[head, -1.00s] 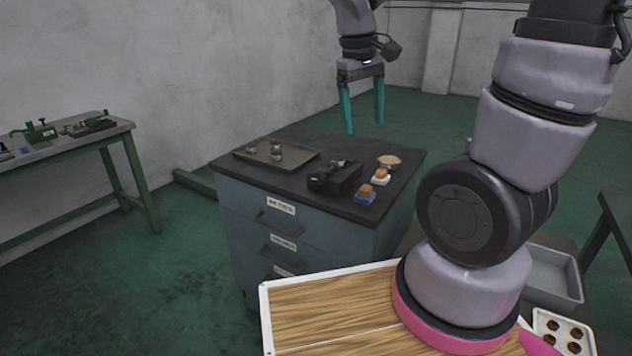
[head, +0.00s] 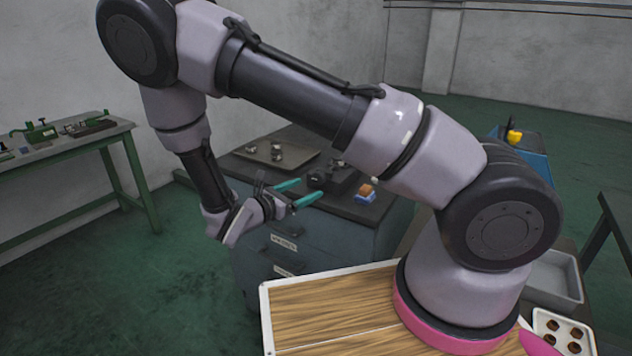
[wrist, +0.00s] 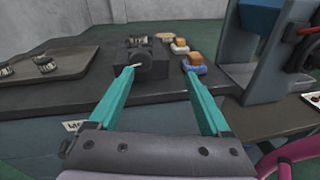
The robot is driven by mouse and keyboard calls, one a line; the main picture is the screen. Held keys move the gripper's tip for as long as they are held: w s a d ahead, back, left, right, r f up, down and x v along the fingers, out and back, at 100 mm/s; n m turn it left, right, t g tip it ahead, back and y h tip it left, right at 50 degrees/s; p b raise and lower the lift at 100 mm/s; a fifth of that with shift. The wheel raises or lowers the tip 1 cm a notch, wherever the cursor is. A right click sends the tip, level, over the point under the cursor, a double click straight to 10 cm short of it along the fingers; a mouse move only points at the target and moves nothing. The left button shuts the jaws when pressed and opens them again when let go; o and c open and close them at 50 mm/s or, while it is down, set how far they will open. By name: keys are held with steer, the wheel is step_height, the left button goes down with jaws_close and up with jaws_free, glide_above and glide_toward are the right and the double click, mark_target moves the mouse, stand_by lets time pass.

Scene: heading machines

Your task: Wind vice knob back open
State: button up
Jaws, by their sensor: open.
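The small dark vice (head: 340,179) sits on the black top of the blue drawer cabinet (head: 360,238), partly behind my gripper in the head view. In the wrist view the vice (wrist: 150,64) is straight ahead, with a pale handle or knob on its near face, too small to read its turn. My gripper (head: 309,188) is open and empty, its two teal fingers pointing at the vice from the cabinet's front side. In the wrist view the gripper (wrist: 158,73) shows its left fingertip near the vice's front; I cannot tell whether they touch.
A tray (wrist: 55,70) with metal parts lies left of the vice. A blue machine (wrist: 260,55) rises further right. A green bench (head: 100,138) is far left.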

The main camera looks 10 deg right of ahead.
mark_target(317, 180)
steer(key=w+d+n+t, duration=0.1)
steer(key=w, duration=0.1)
steer(key=w+d+f+n+t, duration=0.1)
steer(key=w+d, duration=0.1)
steer(key=w, duration=0.1)
steer(key=w+d+f+n+y, duration=0.1)
steer(key=w+d, duration=0.1)
steer(key=w, duration=0.1)
steer(key=shift+d+f+t, duration=0.15)
steer(key=shift+t, duration=0.25)
jaws_close()
